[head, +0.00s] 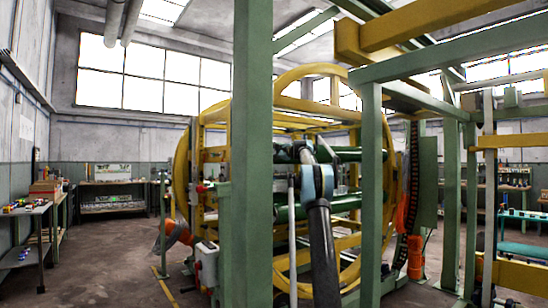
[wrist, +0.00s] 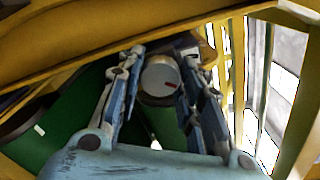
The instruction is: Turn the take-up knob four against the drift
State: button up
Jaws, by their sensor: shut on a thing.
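The fingertips partly cover the knob's left and right sides. In the head view, my dark arm link and light blue wrist reach into the yellow ring frame. The knob and the fingertips cannot be made out there.
Yellow ring frame (head: 182,190) surrounds the work area. A thick green post (head: 252,150) stands close in front, with another green post (head: 371,200) to the right. A green roller (wrist: 80,130) lies beside the gripper. Benches with small items (head: 38,208) stand at the far left.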

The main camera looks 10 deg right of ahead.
jog(key=shift+d+f+m, duration=0.1)
jog(key=shift+d+m, duration=0.05)
jog(key=shift+m, duration=1.8)
jog(key=shift+d+f+m, duration=0.1)
jog(key=shift+d+m, duration=0.05)
jog(key=shift+m, duration=1.8)
jog(key=o, duration=1.1)
jog(key=shift+w, duration=0.15)
jog(key=shift+a, duration=0.15)
jog(key=shift+v, duration=6.05)
